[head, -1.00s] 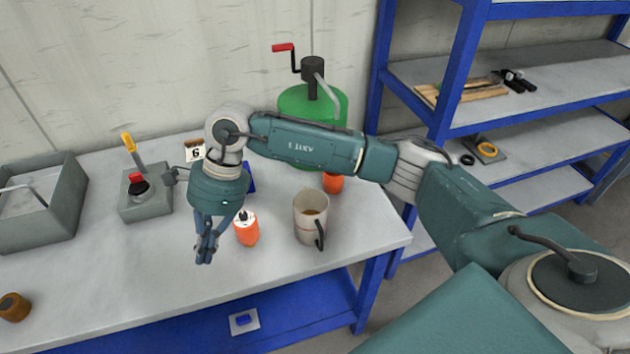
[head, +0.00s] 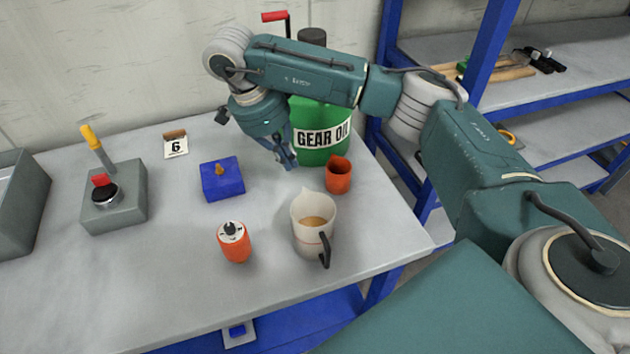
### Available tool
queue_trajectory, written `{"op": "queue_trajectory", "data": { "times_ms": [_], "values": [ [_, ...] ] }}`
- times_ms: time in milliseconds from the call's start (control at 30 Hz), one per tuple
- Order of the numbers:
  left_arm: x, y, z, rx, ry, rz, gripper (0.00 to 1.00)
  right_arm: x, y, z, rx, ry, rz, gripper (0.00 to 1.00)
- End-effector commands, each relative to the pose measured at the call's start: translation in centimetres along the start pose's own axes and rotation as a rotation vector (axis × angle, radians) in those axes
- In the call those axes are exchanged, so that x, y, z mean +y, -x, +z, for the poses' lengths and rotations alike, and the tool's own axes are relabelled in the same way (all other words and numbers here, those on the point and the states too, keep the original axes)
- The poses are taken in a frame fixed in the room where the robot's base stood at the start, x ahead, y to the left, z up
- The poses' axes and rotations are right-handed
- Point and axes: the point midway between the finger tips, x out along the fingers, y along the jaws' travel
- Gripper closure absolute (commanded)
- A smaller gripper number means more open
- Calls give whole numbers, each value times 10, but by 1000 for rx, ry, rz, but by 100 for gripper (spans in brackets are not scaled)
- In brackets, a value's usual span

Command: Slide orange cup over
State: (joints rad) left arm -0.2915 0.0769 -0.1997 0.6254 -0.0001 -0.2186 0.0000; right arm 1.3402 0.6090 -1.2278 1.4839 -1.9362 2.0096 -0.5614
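An orange cup (head: 338,176) stands upright on the table at the back right, in front of the green gear oil container. My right gripper (head: 288,163) hangs above the table to the left of the cup and apart from it. Its fingers look close together and nothing shows between them, but whether they are shut is unclear. An orange cylinder (head: 236,247) with a white and black top stands nearer the front. A blue block (head: 222,181) with a small brown tip sits to the left of the gripper. My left gripper is out of view.
A beige jug (head: 308,213) with brown liquid and a dark handle stands in front of the cup. The green gear oil container (head: 318,155) is behind it. A grey lever box (head: 115,205) and card 6 (head: 176,144) are at left. The table's front left is clear.

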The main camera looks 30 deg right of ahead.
Motion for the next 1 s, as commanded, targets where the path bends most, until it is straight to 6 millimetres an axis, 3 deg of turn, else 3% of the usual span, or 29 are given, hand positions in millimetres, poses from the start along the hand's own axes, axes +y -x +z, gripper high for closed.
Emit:
{"op": "queue_trajectory", "data": {
  "times_ms": [33,133,367,767,1000],
  "values": [
    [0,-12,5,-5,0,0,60,0,-11,3,1,-1,0,100],
    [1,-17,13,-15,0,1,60,0,-17,4,2,-1,0,100],
    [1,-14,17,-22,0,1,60,1,-35,4,2,0,4,100],
    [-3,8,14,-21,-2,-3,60,1,-116,2,4,-1,5,100],
    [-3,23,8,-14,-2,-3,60,0,-124,-29,2,-1,1,100]
  ]
}}
